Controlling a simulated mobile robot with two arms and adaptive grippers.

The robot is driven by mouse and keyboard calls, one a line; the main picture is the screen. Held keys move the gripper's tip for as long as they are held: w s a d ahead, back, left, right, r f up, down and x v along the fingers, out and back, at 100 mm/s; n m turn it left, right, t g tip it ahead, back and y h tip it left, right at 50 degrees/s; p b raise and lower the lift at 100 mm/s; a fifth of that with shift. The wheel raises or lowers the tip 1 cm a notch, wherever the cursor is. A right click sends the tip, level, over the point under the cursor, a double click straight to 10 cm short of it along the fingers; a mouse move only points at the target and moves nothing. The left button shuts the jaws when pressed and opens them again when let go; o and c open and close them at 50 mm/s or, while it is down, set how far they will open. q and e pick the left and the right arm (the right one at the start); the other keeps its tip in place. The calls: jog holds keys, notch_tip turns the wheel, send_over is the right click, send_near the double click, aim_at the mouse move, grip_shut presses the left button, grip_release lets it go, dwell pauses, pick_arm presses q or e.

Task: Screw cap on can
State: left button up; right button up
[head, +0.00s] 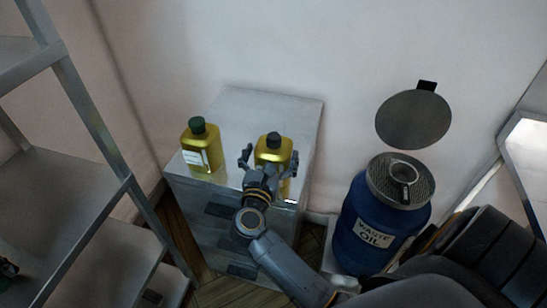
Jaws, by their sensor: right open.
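A yellow can (271,154) with a dark cap (273,139) on its top stands on the grey metal cabinet (265,104). My right gripper (268,160) is open, with its fingers spread to either side of this can; I cannot tell whether they touch it. The gripper hides the can's lower part. A second yellow can (207,152) with a dark green cap (197,125) and a white label stands upright to the left, apart from the gripper. I cannot tell how tightly either cap sits. My left gripper is not in view.
A blue waste oil drum (362,222) stands right of the cabinet, with a strainer (404,172) on top and its round lid (413,119) raised behind. A metal shelf rack (92,120) stands at the left. The cabinet top behind the cans is clear.

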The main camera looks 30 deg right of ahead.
jog(key=shift+x, duration=0.9)
jog(key=c, duration=1)
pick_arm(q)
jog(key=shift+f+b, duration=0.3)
pick_arm(e)
notch_tip(320, 180, up, 10)
